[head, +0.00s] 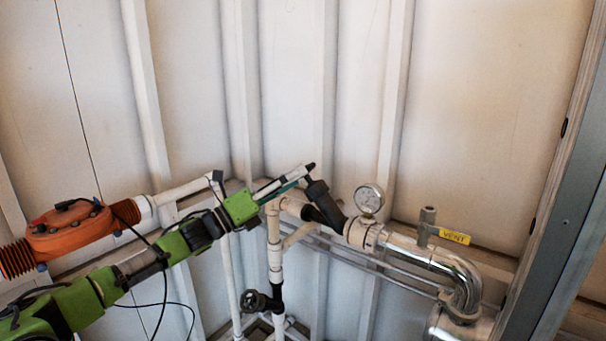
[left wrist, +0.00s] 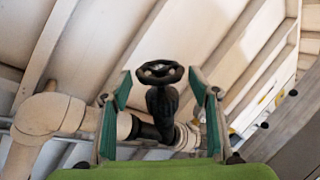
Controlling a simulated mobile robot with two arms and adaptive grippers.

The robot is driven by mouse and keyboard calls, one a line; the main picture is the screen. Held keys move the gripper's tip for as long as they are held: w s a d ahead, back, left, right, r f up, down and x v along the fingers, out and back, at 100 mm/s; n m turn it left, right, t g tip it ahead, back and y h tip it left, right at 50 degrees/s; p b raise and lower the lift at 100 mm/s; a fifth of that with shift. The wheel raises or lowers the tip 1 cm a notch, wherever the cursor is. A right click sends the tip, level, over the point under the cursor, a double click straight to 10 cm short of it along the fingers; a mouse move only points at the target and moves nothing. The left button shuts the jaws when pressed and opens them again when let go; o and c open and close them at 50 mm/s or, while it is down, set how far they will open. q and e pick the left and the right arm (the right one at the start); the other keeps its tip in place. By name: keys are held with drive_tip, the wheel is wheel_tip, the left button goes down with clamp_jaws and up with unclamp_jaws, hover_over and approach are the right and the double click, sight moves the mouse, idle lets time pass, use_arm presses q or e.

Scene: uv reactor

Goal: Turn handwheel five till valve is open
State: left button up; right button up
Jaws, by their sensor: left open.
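A black handwheel (left wrist: 159,72) on a black valve (left wrist: 162,108) stands between the finger tips in the left wrist view. In the head view the black valve (head: 328,208) sits in the pale pipe run, just right of my left gripper (head: 298,177), and the fingers partly hide its wheel. My left gripper (left wrist: 160,88) is open, with one green-padded finger on each side of the wheel. Gaps show between pads and rim, so I see no grip. I see no number on this wheel. My right gripper is in neither view.
A second dark handwheel (head: 258,302) sits lower on the vertical pipe. An orange actuator (head: 68,234) is left, behind my arm. The ribbed wall is close behind.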

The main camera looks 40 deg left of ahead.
use_arm(q)
drive_tip(key=shift+x, duration=1.8)
drive_tip(key=c, duration=0.7)
